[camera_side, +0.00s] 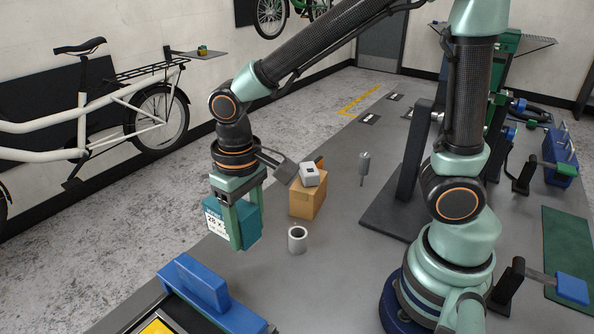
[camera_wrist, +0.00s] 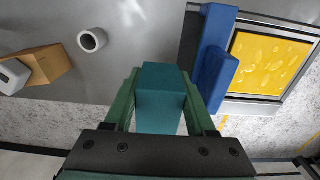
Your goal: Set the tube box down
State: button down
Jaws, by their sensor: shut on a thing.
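The tube box is a teal box (camera_side: 248,218) with a white label marked "28 x" on its left face in the side view. My gripper (camera_side: 236,228) points down and is shut on it, with one green finger across its near side. In the wrist view the tube box (camera_wrist: 160,84) sits between the two green fingers of my gripper (camera_wrist: 161,98). It is at the grey bench's (camera_side: 330,255) left edge, and the wrist view shows floor beside it. The gap beneath it is hard to judge.
A grey-white cylinder (camera_side: 297,239) stands on the bench right of the tube box. Behind it is a cardboard box (camera_side: 307,200) with a small white device (camera_side: 310,174) on top. A blue block (camera_side: 195,284) and a yellow panel (camera_wrist: 268,62) lie toward the near end.

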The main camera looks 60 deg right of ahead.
aim_at(255, 290)
notch_tip(255, 290, down, 14)
jog(key=shift+r, duration=0.1)
dwell(0.5)
jog(key=shift+f, duration=0.2)
jog(key=shift+c, duration=1.1)
grip_release()
jog(key=shift+r, duration=0.1)
notch_tip(255, 290, up, 12)
jog(key=shift+w+r, duration=0.1)
jog(key=s+d+r+t, duration=0.2)
jog(key=d+r+t, duration=0.3)
jog(key=d+r, duration=0.7)
jog(key=shift+d+t, duration=0.3)
jog(key=shift+d, duration=0.25)
jog(key=shift+r, duration=0.1)
